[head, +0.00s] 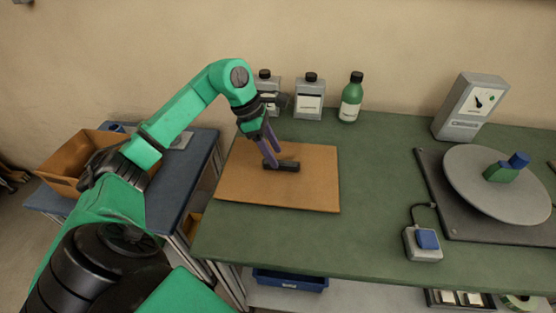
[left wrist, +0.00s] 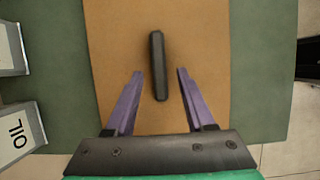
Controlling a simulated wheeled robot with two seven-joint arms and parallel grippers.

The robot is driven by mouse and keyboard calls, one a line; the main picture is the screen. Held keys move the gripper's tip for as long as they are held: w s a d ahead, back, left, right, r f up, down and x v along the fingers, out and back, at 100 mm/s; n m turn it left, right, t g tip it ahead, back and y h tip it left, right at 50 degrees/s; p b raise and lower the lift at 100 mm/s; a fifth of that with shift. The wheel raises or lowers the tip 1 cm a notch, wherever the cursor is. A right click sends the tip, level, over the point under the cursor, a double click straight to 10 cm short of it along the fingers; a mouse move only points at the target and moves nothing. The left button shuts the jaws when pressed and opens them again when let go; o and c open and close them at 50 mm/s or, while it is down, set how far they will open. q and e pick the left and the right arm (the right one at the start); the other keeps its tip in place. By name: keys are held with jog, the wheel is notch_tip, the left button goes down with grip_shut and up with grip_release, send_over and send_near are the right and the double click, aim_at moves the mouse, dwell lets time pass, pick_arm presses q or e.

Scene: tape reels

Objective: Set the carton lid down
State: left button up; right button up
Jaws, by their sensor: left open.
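The carton lid (head: 310,190) is a flat brown board with a dark bar handle (head: 287,166) on its middle. It lies flat on the left end of the green bench. My left gripper (head: 272,158) is at the handle, its purple fingers pointing down. In the left wrist view the fingers (left wrist: 160,72) are spread, one on each side of the handle (left wrist: 158,50), with gaps between. The lid (left wrist: 115,40) fills the middle of that view. Whether the fingertips touch the lid is hard to tell. My right gripper is not in view.
An open brown carton (head: 62,178) stands on a blue side table (head: 190,160) at left. Grey bottles (head: 309,100) and a green bottle (head: 351,100) stand behind the lid. Right are a button box (head: 422,245), a turntable (head: 480,190) and a dial instrument (head: 468,107).

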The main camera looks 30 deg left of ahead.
pick_arm(q)
jog(key=v, duration=0.8)
jog(key=shift+r, duration=0.25)
jog(key=shift+s+a, duration=0.1)
jog(key=shift+a, duration=0.05)
